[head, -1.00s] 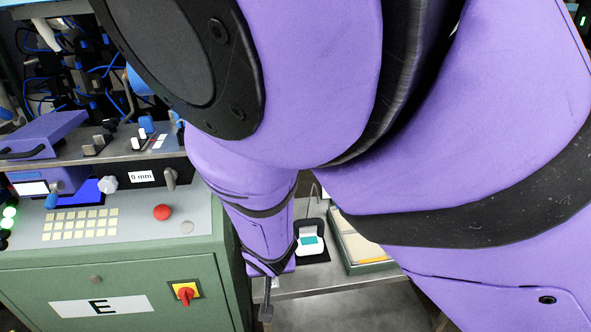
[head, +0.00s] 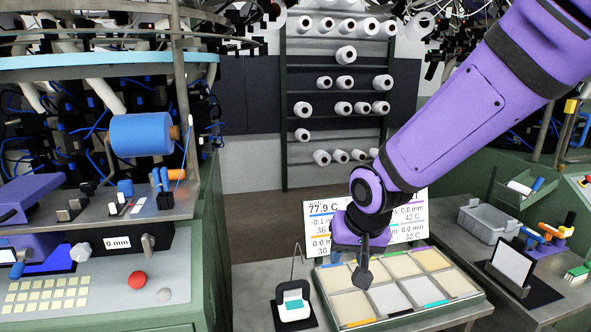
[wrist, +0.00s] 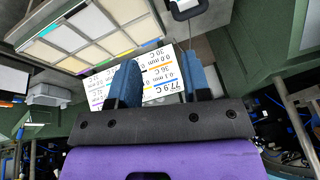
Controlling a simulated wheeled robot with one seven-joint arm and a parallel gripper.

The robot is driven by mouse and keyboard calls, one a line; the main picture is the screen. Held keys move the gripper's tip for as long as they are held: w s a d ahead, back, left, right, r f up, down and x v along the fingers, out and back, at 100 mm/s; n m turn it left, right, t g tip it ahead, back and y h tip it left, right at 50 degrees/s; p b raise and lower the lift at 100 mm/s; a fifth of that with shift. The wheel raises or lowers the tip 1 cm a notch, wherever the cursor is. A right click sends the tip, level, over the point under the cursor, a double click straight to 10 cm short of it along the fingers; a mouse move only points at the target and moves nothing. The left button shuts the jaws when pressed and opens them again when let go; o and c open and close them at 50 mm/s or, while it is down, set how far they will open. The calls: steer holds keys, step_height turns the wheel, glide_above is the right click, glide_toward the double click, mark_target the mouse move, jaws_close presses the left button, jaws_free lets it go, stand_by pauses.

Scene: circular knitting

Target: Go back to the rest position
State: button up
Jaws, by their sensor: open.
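My gripper (head: 364,274) hangs at the end of my purple arm, above the compartment tray on the middle table in the head view. In the wrist view, the two blue fingers of my gripper (wrist: 158,82) stand apart with nothing between them. Behind them in that view is the white readout panel (wrist: 145,75) with temperatures and millimetre values. The same readout panel (head: 322,212) stands behind the tray in the head view, partly hidden by my arm.
The tray (head: 487,297) has several pale compartments. A small white device (head: 293,306) on a dark pad stands left of it. A green machine with a red button (head: 138,279) is at left. A blue yarn cone (head: 142,135) sits above it. A grey bin (head: 487,222) is at right.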

steer(key=s+d+r, duration=0.7)
steer(key=d+r, duration=0.4)
steer(key=d, duration=0.3)
steer(key=s+d+r+h, duration=0.1)
steer(key=s+d+r, duration=0.1)
steer(key=s, duration=0.3)
steer(key=s+d+r+t, duration=0.1)
steer(key=s+d+r, duration=0.1)
steer(key=s+d, duration=0.2)
steer(key=shift+s+r+h, duration=0.25)
steer(key=shift+s+h, duration=0.15)
steer(key=shift+s, duration=0.7)
steer(key=shift+d, duration=0.1)
